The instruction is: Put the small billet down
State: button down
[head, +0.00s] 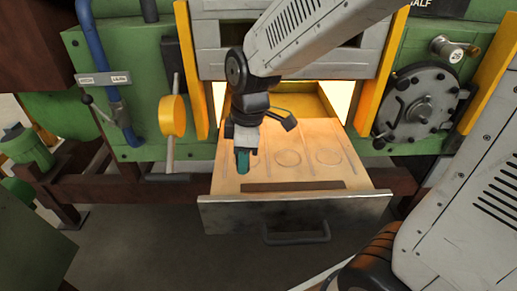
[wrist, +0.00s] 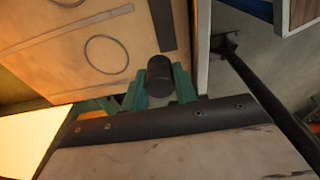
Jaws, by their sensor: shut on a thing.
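The small billet (wrist: 160,70) is a dark, short cylinder between the green fingers of my gripper (wrist: 159,85) in the wrist view. My gripper is shut on it. In the head view my gripper (head: 242,160) points down over the left part of the pulled-out drawer tray (head: 308,172), by the leftmost marked circle. The billet cannot be made out there, behind the fingers. The tray is tan, with middle (head: 289,157) and right circles (head: 328,156) empty. Whether the billet touches the tray cannot be told.
The bright furnace opening (head: 341,98) lies behind the tray. A dark slot (head: 293,186) runs along the tray's front, above a metal front panel with a handle (head: 296,234). A yellow handwheel (head: 172,116) is at left and a round bolted hatch (head: 418,105) at right.

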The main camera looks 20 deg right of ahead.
send_over(254, 159)
jog(key=s, duration=0.1)
jog(key=shift+f, duration=0.4)
jog(key=shift+w+d+f, duration=0.15)
jog(key=shift+w+f, duration=0.05)
jog(key=shift+f, duration=0.7)
jog(key=shift+w+d+f, duration=0.1)
jog(key=shift+w+f, duration=0.1)
jog(key=shift+f, duration=0.7)
jog(key=shift+f, duration=0.1)
jog(key=c, duration=1.1)
grip_release()
